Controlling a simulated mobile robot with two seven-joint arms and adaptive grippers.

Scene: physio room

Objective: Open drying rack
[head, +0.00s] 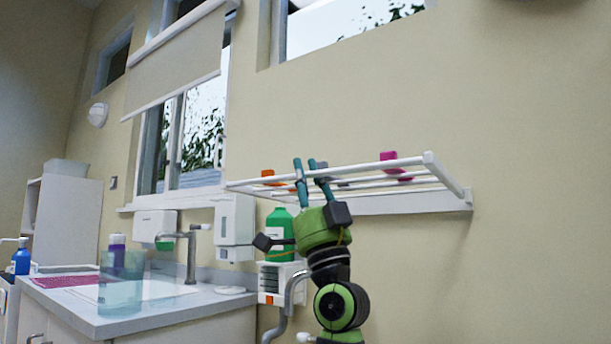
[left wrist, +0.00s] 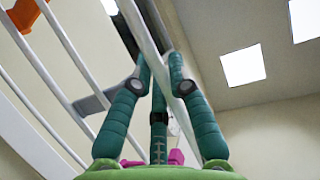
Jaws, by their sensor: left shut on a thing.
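The white drying rack (head: 360,166) is mounted on the beige wall by a long wall rail. Its barred frame stands out from the wall, roughly level. My left gripper (head: 305,164) reaches up from below and is shut on the rack's front bar, left of its middle. In the left wrist view the teal fingers (left wrist: 160,62) lie on both sides of a white bar (left wrist: 153,25), with more rack bars at left. Orange (head: 272,178) and pink (head: 389,156) pieces show on the rack. My right gripper is not in view.
A counter (head: 130,316) with a tap (head: 190,258) and a see-through container (head: 121,290) stands at lower left. A green bottle (head: 280,232) and a white dispenser (head: 234,225) are behind my left arm. The wall right of the rack is clear.

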